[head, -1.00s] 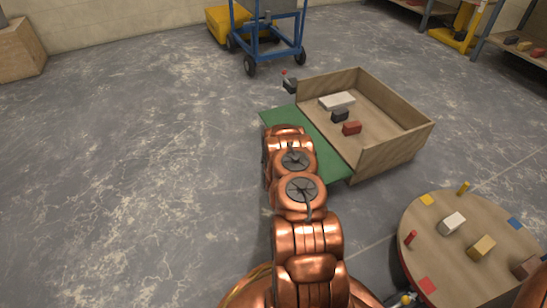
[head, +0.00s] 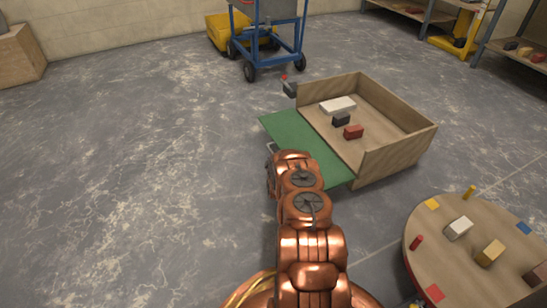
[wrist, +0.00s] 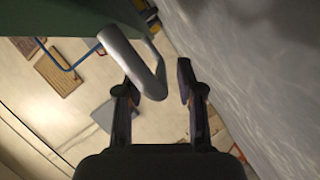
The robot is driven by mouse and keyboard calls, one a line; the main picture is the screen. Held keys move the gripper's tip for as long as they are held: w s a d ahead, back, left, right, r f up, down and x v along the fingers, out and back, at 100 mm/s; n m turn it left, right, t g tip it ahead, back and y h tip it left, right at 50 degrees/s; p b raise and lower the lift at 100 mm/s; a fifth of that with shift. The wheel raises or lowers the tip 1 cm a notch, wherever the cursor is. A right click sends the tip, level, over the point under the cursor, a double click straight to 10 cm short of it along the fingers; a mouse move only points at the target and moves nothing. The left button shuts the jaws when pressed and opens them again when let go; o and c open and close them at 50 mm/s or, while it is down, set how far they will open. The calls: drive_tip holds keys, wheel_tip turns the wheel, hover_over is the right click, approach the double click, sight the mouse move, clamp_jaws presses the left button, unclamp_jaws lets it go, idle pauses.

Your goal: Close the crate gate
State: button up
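The wooden crate (head: 395,158) stands open on the floor at the right. Its green gate (head: 290,132) is hinged out on the left side, lowered and lying nearly flat. My arm covers part of the gate. In the wrist view the green gate (wrist: 45,15) fills the top left corner, with its silver handle (wrist: 135,62) reaching between my fingers. My gripper (wrist: 160,84) is open around the handle's end, close to the left finger, with a gap to the right finger. Whether the left finger touches it I cannot tell. In the head view my gripper is hidden behind my arm.
In the crate lie a white block (head: 338,105), a dark block (head: 341,121) and a red block (head: 354,132). A round table (head: 440,250) with several blocks stands at the lower right. A blue cart (head: 268,45) is behind.

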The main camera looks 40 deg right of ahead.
drive_tip(key=shift+w+d+f, duration=0.2)
drive_tip(key=shift+w+d, duration=0.25)
drive_tip(key=shift+w, duration=0.1)
clamp_jaws()
idle(0.5)
